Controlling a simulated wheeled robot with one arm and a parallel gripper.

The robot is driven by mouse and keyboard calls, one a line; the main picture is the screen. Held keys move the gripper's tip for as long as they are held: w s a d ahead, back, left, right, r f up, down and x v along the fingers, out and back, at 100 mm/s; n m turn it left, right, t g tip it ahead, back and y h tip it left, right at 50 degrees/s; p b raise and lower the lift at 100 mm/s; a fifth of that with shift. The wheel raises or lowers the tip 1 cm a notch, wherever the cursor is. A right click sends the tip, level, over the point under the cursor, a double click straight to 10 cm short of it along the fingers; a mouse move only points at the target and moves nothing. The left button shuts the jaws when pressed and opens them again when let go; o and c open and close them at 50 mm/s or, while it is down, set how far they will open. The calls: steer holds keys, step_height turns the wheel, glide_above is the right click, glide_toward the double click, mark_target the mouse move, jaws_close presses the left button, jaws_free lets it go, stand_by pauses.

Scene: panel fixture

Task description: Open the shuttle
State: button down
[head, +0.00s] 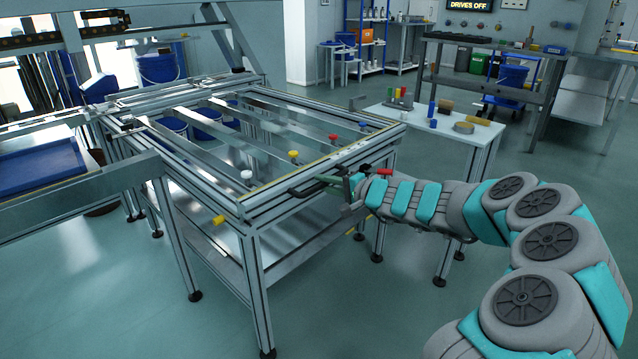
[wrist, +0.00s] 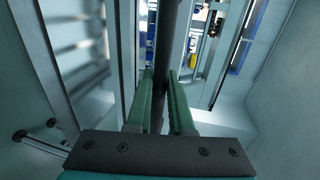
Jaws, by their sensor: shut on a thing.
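The shuttle appears to be the aluminium-framed panel fixture (head: 262,197) in the middle of the head view. A black bar handle (head: 300,190) is on its front rail, facing my arm. My gripper (head: 334,181) is at the right part of this handle. In the wrist view my gripper (wrist: 161,88) has its two green fingers on either side of the dark handle bar (wrist: 168,40), shut on it. The fingers hide part of the bar. I cannot tell how far the shuttle is open.
Yellow (head: 293,155), red (head: 333,138) and white (head: 246,174) knobs stand along the fixture. A white side table (head: 455,130) with small items stands behind my arm. A blue tray (head: 40,165) is at the left. The floor in front is clear.

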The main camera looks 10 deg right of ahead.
steer(key=f+b+v, duration=0.2)
steer(key=b+v, duration=0.1)
steer(key=v, duration=0.8)
steer(key=f+b+v, duration=0.3)
steer(key=v, duration=0.9)
steer(key=s+d+f+b+v, duration=0.1)
steer(key=f+b+v, duration=0.1)
steer(key=v, duration=1)
steer(key=shift+s+f+b, duration=0.2)
steer(key=shift+f+b, duration=0.05)
steer(key=shift+b, duration=0.2)
steer(key=c, duration=0.8)
jaws_free()
steer(key=shift+r, duration=0.1)
steer(key=v, duration=0.7)
steer(key=shift+s+d, duration=0.2)
steer(key=shift+s, duration=0.1)
